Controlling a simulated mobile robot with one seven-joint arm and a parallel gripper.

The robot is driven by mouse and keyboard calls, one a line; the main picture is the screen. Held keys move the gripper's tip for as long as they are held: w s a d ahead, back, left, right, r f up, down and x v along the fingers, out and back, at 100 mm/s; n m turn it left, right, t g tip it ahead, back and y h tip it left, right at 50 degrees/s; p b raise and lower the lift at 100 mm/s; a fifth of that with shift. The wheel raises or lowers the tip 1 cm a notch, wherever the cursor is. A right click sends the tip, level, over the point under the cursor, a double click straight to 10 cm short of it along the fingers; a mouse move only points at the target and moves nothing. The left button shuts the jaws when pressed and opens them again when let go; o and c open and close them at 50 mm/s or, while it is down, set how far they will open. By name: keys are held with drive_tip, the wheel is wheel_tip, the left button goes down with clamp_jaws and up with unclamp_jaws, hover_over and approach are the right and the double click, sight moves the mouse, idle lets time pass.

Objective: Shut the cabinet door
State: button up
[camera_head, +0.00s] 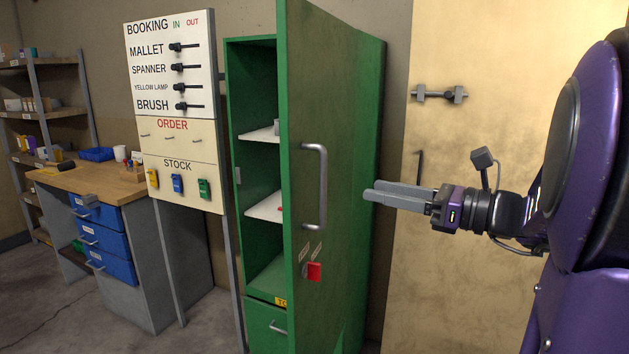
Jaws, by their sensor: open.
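The green cabinet (257,120) stands in the middle of the view, with white shelves inside. Its green door (345,130) stands open, swung out toward me, and its face hides the right part of the interior. My gripper (368,194) is at the right of the door, level with the handle, pointing left. Its fingers are open, empty and lie close to each other in this view. I cannot tell whether the fingertips touch the door.
A booking board (170,105) on posts stands left of the cabinet. A workbench (95,180) with blue drawers is farther left, and a shelf rack (40,115) stands behind it. Floor in front of the bench is clear.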

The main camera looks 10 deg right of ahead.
drive_tip(key=x, duration=1.2)
drive_tip(key=shift+c, duration=0.2)
drive_tip(key=shift+d, duration=0.1)
clamp_jaws()
idle(0.8)
